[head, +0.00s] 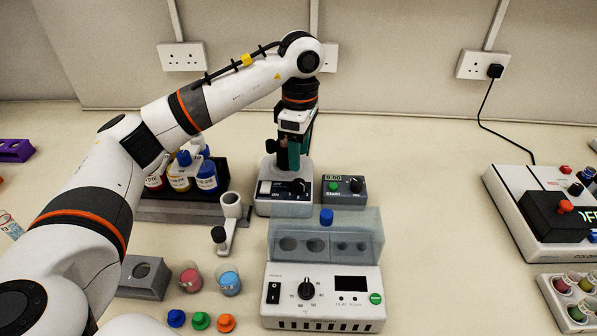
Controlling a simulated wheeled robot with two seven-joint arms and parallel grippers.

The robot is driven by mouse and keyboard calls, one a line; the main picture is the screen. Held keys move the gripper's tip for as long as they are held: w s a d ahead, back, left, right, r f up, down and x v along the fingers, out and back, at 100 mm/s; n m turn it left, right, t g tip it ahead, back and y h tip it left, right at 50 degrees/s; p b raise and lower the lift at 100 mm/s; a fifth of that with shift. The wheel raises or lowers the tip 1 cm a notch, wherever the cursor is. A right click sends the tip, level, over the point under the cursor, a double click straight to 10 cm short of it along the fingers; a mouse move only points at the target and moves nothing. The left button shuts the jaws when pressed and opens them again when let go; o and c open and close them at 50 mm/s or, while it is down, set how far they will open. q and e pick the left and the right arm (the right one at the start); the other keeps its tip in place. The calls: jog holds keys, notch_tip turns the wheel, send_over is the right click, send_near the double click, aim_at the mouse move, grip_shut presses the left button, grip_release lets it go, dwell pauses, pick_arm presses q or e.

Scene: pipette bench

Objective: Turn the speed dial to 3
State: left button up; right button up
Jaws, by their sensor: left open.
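A small white device (263,207) with a dark front panel stands at the middle back. Its panel carries a pale switch (265,187) at left and a black dial (298,186) with small marks at right; the pointer setting is too small to read. My left gripper (293,160) points down just above and behind this dial, open, covering part of the device's top. Whether a finger touches the device is unclear. My right gripper is not in view.
A timer box (344,190) stands close at the right. A white block heater (325,312) with its own dial (306,288) and clear cover is in front. A bottle rack (180,211) and small stand (222,235) are left.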

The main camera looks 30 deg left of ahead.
pick_arm(q)
notch_tip(320, 180, up, 5)
jog(key=shift+w+f, duration=0.1)
jog(key=shift+w, duration=0.05)
dwell(0.5)
